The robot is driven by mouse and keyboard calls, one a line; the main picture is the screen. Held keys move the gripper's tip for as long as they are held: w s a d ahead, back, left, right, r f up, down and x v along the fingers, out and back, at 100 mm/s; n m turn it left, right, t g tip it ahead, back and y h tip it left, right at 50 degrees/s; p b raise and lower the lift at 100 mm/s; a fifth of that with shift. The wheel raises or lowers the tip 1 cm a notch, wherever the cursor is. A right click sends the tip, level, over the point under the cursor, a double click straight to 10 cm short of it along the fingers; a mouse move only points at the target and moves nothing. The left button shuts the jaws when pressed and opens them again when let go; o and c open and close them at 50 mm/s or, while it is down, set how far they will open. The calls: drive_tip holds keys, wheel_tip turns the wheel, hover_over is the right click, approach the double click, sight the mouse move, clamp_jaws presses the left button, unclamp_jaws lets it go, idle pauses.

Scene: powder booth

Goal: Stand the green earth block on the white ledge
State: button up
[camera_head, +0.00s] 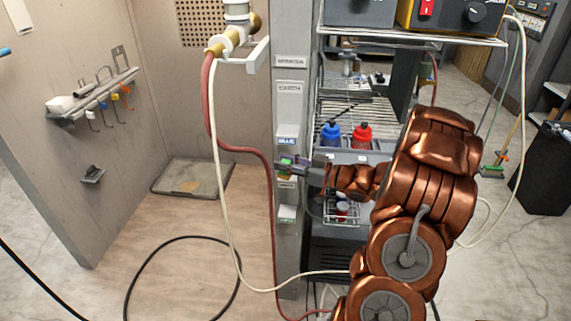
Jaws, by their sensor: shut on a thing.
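My gripper (299,169) is in front of the grey post, reaching in from the right. It is shut on the small green earth block (287,163), which shows at its fingertips against the post. The fingers partly hide the block, and I cannot tell whether it touches anything else. A small white ledge (288,214) sticks out from the post below my gripper, with nothing clearly visible on it.
A red hose (271,190) and a white hose (222,150) hang left of the post. A wire rack to the right holds a blue bottle (330,134) and a red bottle (362,136). A wall shelf (95,95) with hooks is at left. Hoses lie on the floor.

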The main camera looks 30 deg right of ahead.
drive_tip(key=shift+w+d+f+p, duration=0.15)
drive_tip(key=shift+w+d+p, duration=0.5)
drive_tip(key=shift+w+d, duration=0.55)
drive_tip(key=shift+w+f+b, duration=0.15)
drive_tip(key=shift+f+b, duration=0.5)
drive_tip(key=shift+f, duration=0.55)
drive_tip(key=shift+f, duration=0.25)
drive_tip(key=o, duration=1.1)
drive_tip(key=shift+r, duration=0.1)
